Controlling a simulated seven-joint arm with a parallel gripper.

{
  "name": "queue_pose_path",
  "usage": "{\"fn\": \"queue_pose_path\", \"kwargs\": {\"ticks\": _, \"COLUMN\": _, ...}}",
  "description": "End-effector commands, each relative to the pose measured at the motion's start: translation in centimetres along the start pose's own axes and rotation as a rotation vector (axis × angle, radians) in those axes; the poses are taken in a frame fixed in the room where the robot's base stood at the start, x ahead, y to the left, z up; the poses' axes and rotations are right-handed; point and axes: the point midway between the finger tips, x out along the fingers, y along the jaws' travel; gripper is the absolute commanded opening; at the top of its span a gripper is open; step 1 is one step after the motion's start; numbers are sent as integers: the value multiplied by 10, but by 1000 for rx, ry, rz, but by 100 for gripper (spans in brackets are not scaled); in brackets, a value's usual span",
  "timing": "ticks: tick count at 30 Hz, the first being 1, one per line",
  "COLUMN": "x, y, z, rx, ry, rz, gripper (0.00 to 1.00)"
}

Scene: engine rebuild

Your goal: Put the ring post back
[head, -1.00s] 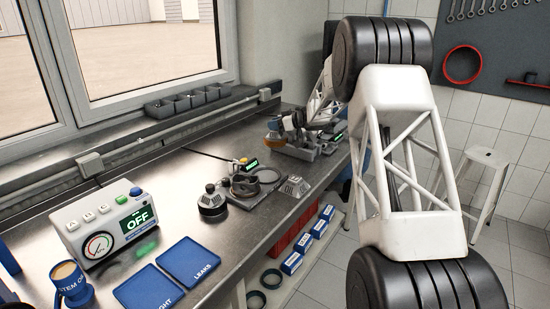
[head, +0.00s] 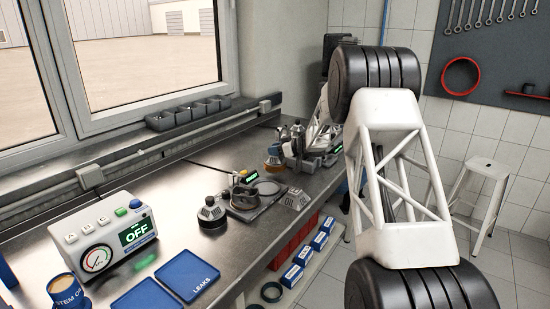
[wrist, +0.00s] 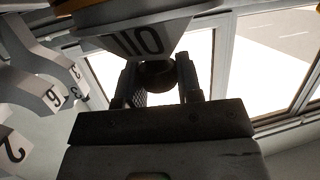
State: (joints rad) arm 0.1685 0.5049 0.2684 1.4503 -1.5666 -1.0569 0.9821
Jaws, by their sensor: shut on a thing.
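My gripper (wrist: 160,80) shows in the wrist view with its two fingers shut on a dark round knob. A white tapered block (wrist: 130,40) with large dark upside-down letters, seemingly "OIL", sits right beyond the fingertips; I take it with the knob as the ring post. Whether block and knob are one piece cannot be seen clearly. In the head view my arm reaches to the far end of the bench, where my gripper is small and hard to separate from the grey parts and an orange-and-blue piece (head: 274,158).
White numbered pieces (wrist: 40,85) stand close at the left in the wrist view. On the steel bench (head: 150,183) are a gauge box (head: 105,240) reading OFF, blue trays (head: 188,277), and a dark fixture (head: 246,208) with round parts. Small bins (head: 190,112) line the windowsill.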

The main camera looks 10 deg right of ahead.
Motion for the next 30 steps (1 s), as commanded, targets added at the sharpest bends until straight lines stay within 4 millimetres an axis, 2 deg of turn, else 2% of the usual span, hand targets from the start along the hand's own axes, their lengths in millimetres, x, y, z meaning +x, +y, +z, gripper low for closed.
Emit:
{"fn": "queue_pose_path", "kwargs": {"ticks": 3, "x": 5, "y": 0, "z": 15, "rx": 1, "ry": 0, "rz": 0, "gripper": 0}}
{"fn": "queue_pose_path", "kwargs": {"ticks": 9, "x": 10, "y": 0, "z": 31, "rx": -1, "ry": 0, "rz": 0, "gripper": 0}}
{"fn": "queue_pose_path", "kwargs": {"ticks": 24, "x": 11, "y": 0, "z": 36, "rx": -1, "ry": 1, "rz": 0, "gripper": 0}}
{"fn": "queue_pose_path", "kwargs": {"ticks": 25, "x": 11, "y": 0, "z": 36, "rx": -1, "ry": 0, "rz": 0, "gripper": 37}}
{"fn": "queue_pose_path", "kwargs": {"ticks": 29, "x": 11, "y": 0, "z": 36, "rx": -1, "ry": 0, "rz": 0, "gripper": 57}}
{"fn": "queue_pose_path", "kwargs": {"ticks": 30, "x": 11, "y": 0, "z": 36, "rx": -1, "ry": 0, "rz": 0, "gripper": 58}}
